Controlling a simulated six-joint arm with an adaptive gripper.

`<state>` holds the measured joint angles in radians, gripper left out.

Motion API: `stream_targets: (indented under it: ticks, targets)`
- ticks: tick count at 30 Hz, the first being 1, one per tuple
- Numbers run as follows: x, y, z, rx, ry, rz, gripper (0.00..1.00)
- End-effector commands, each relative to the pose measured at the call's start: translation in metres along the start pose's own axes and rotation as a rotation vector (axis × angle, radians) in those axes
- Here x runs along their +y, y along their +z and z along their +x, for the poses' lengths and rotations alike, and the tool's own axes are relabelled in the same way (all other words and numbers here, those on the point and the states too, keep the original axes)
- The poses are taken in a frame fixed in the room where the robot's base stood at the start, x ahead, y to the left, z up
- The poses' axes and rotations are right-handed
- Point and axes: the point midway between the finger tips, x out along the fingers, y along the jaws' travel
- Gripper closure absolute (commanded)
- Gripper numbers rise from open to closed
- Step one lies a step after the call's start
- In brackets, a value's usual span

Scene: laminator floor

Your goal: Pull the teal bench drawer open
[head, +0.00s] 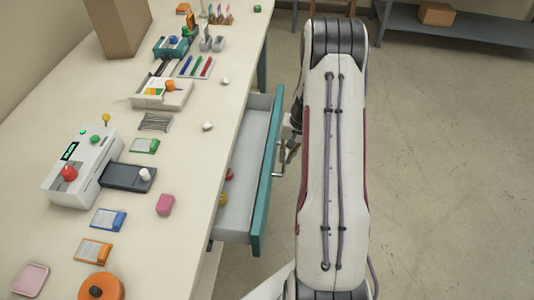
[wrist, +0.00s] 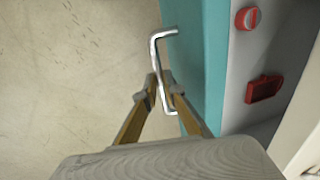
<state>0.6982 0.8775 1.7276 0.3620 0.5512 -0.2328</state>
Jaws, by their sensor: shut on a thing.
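The teal bench drawer (head: 266,185) stands pulled out from the right side of the white bench, and its pale inside shows. A small red thing and a yellow thing lie inside it in the head view. In the wrist view the teal drawer front (wrist: 207,60) runs down beside the metal bar handle (wrist: 163,70). My gripper (wrist: 162,92) is shut on the handle, with a finger on each side of the bar. In the head view my gripper (head: 289,152) is at the drawer's front, partly hidden by my arm.
The bench top (head: 190,205) carries a white machine with a red knob (head: 82,165), a dark device (head: 127,177), pens, cards and a cardboard box (head: 122,25). Inside the drawer the wrist view shows two red things (wrist: 248,18). Open floor (head: 440,170) lies to the right.

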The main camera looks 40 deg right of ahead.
Motion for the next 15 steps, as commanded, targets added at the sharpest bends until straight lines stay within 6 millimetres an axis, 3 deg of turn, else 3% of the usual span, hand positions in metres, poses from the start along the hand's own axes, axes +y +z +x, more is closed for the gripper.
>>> stream_targets:
  ticks: [1,6,15]
  targets:
    - [0.015,0.000,-0.003,0.001,0.000,0.007,1.00]
    - [0.055,0.000,-0.010,0.001,0.001,0.005,1.00]
    - [0.099,0.001,-0.018,0.000,0.001,0.002,1.00]
